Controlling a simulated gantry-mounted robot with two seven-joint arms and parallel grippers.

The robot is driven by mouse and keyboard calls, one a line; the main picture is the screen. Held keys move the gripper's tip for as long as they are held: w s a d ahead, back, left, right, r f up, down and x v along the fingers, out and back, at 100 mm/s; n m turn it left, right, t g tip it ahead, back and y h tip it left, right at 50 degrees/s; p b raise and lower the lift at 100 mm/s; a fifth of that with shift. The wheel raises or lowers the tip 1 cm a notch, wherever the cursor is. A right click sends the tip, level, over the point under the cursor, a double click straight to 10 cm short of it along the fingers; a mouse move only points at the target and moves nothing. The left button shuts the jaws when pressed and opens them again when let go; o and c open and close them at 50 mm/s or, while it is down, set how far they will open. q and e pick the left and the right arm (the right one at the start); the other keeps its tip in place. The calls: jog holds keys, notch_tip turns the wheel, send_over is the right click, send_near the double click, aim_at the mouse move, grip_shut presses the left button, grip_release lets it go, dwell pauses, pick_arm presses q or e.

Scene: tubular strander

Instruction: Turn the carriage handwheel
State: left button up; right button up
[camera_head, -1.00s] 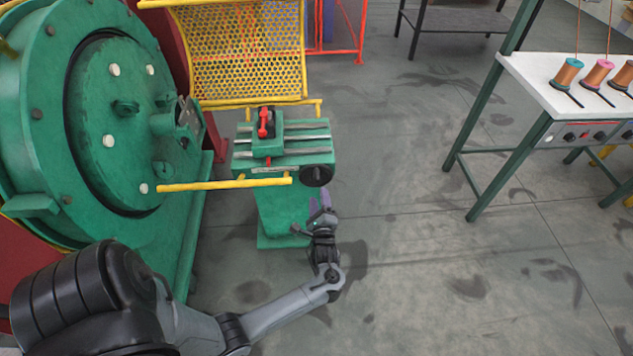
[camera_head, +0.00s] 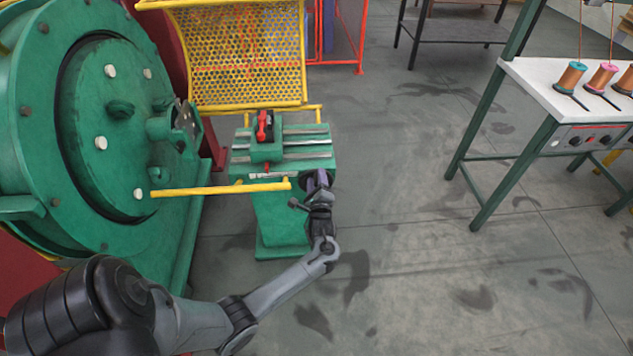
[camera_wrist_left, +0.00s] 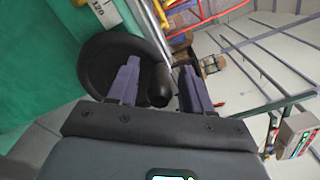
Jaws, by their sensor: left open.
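The black carriage handwheel (camera_wrist_left: 98,62) is on the front of the green carriage stand (camera_head: 280,215). In the head view the wheel is mostly hidden behind my left gripper (camera_head: 318,182). In the left wrist view the wheel is at the upper left, and its dark rounded handle (camera_wrist_left: 159,84) shows between the two purple fingers of my left gripper (camera_wrist_left: 160,82). The fingers are apart, with a gap visible on the right side of the handle. I cannot tell whether the left finger touches the handle. My right gripper is not in view.
A yellow bar (camera_head: 220,189) runs in front of the carriage, left of my gripper. A red lever (camera_head: 264,127) stands on the carriage. The big green drum (camera_head: 110,110) is at the left. A white table with spools (camera_head: 545,85) is at the right. Floor between is clear.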

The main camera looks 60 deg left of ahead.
pick_arm(q)
jog(key=shift+c, duration=0.2)
grip_shut()
